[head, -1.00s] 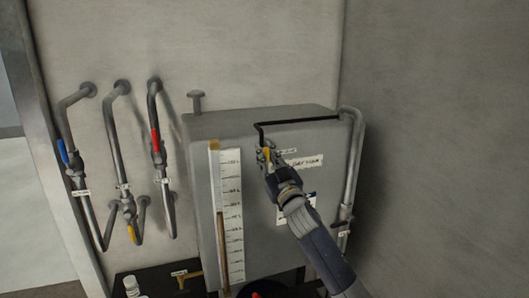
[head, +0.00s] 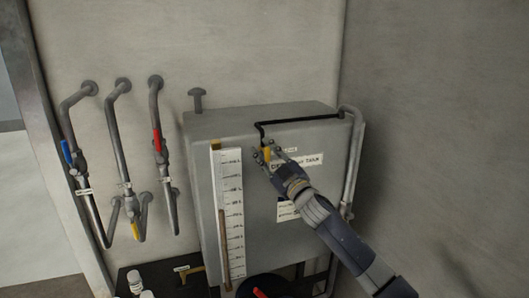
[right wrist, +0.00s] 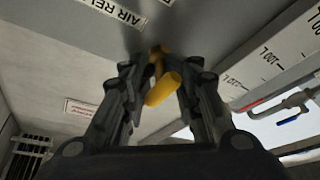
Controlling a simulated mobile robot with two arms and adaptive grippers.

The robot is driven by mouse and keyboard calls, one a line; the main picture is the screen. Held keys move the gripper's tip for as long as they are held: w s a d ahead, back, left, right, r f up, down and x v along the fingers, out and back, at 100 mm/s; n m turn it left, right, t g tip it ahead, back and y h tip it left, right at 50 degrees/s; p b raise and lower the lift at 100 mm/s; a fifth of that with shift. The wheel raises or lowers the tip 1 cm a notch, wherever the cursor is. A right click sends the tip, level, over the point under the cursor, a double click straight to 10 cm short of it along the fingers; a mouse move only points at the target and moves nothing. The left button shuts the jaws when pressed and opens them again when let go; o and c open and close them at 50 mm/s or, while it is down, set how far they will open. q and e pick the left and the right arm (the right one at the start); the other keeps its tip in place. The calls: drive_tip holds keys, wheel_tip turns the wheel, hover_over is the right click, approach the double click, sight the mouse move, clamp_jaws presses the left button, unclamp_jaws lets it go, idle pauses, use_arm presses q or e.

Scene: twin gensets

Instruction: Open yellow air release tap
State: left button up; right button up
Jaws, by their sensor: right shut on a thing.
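The yellow air release tap (head: 266,154) is on the upper front of the grey tank, below a dark pipe. My right gripper (head: 272,153) is at the tap, its fingers on either side of it. In the right wrist view the tap's yellow handle (right wrist: 162,90) lies between the two fingers of the right gripper (right wrist: 158,75), which is shut on it. A label starting "AIR REL" (right wrist: 115,12) shows near the tap. The exact angle of the tap is hard to tell. My left gripper is not in view.
The grey tank (head: 265,235) carries a white level scale (head: 231,200). Left of it, wall pipes have a blue handle (head: 66,150), a red handle (head: 157,140) and another yellow handle (head: 136,230). A bare wall (head: 430,130) stands at right.

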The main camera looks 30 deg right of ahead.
drive_tip(key=shift+d, duration=0.25)
drive_tip(key=o, duration=1)
drive_tip(key=shift+f, duration=0.1)
drive_tip(key=shift+s+d, duration=0.2)
drive_tip(key=shift+d, duration=0.1)
drive_tip(key=shift+a, duration=0.15)
drive_tip(key=shift+a+f, duration=0.1)
drive_tip(key=shift+a, duration=0.05)
drive_tip(key=shift+s+f, duration=0.1)
drive_tip(key=shift+s, duration=0.15)
drive_tip(key=v, duration=1.1)
drive_tip(key=shift+s+d, duration=0.25)
